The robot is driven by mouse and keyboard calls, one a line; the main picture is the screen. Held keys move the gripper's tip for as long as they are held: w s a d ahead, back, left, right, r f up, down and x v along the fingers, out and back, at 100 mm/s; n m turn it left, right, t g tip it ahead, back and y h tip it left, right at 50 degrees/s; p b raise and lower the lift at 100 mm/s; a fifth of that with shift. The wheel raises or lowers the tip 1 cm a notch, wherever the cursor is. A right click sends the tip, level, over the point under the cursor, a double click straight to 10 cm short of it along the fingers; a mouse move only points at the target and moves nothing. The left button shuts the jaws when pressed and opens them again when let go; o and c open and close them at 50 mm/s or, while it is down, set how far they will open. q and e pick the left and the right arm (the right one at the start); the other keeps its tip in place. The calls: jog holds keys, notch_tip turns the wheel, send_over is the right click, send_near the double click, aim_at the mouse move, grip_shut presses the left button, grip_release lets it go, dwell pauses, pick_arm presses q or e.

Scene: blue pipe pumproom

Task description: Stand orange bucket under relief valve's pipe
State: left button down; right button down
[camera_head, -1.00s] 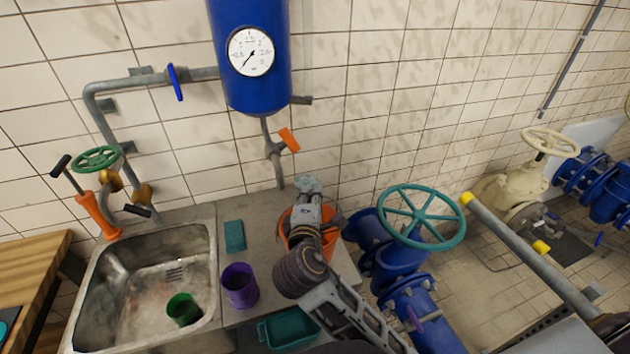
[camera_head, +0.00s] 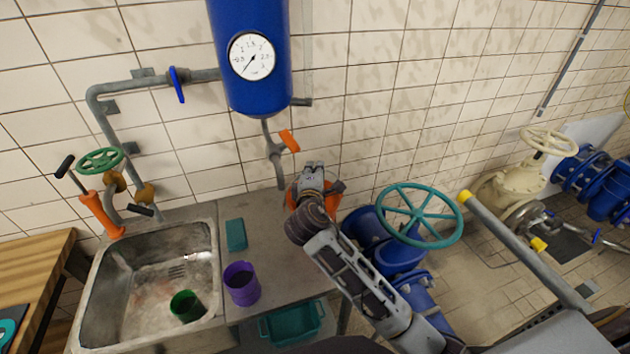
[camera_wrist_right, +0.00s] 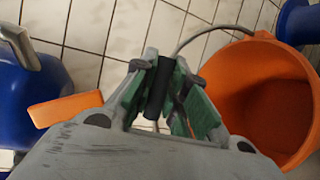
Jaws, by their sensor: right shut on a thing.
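The orange bucket (camera_head: 335,190) is mostly hidden behind my right gripper (camera_head: 313,170), near the wall at the back right of the counter. In the right wrist view the bucket (camera_wrist_right: 265,85) shows its open mouth, to the right of the gripper. My right gripper is shut on the black grip (camera_wrist_right: 154,92) of its wire handle. The relief valve's grey pipe (camera_head: 278,168) hangs under the blue tank, with an orange lever (camera_head: 289,140). The pipe's lower end is just left of the bucket. I cannot tell whether the bucket touches the counter. My left gripper is not in view.
A teal sponge-like block (camera_head: 236,235) and a purple cup (camera_head: 241,284) stand on the counter, left of my arm. The sink (camera_head: 92,290) holds a green cup (camera_head: 186,306). A blue valve with a teal handwheel (camera_head: 420,243) stands to the right. A teal bin (camera_head: 292,322) is below the front edge.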

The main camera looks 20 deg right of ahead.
notch_tip(320, 180, down, 4)
jog(key=shift+r, duration=0.25)
jog(key=shift+f, duration=0.15)
dwell(0.4)
jog(key=c, duration=1.4)
grip_release()
jog(key=shift+c, duration=0.2)
jog(key=shift+s, duration=0.1)
jog(key=b+v, duration=0.1)
jog(key=v, duration=1.1)
jog(key=shift+r, duration=0.2)
